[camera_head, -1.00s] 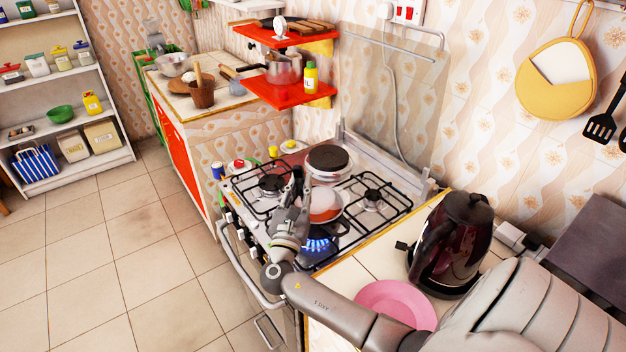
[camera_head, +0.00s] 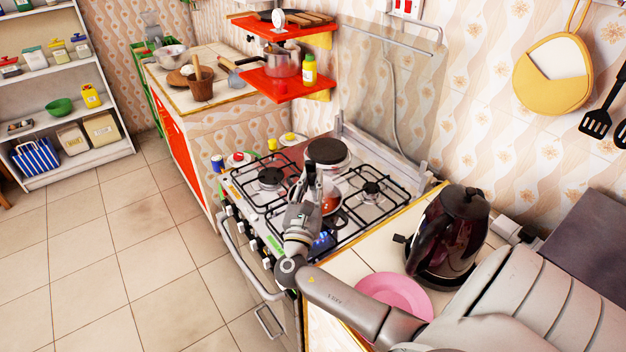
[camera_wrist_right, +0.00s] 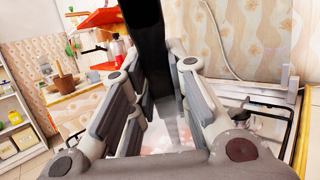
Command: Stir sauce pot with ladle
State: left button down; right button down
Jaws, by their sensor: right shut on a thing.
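The sauce pot (camera_head: 331,204) with red-orange sauce sits on the front right part of the stove, largely hidden behind my right gripper. A blue flame shows below it. My right gripper (camera_head: 309,182) is over the left side of the pot. In the right wrist view my right gripper (camera_wrist_right: 158,95) is shut on the ladle (camera_wrist_right: 153,35), whose broad black handle rises between the fingers. The ladle's lower end is blurred, and I cannot tell whether it touches the sauce. My left gripper is not in view.
A dark kettle (camera_head: 450,235) and a pink plate (camera_head: 396,292) stand on the counter right of the stove (camera_head: 262,198). A lidded pot (camera_head: 327,152) is at the stove's back. Red shelves (camera_head: 285,85) hang on the wall behind. Open floor lies left.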

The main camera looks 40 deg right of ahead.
jog(key=shift+r, duration=0.1)
jog(key=shift+r+p, duration=3.3)
jog(key=shift+r, duration=0.3)
notch_tip(320, 180, up, 12)
jog(key=p, duration=0.5)
dwell(0.4)
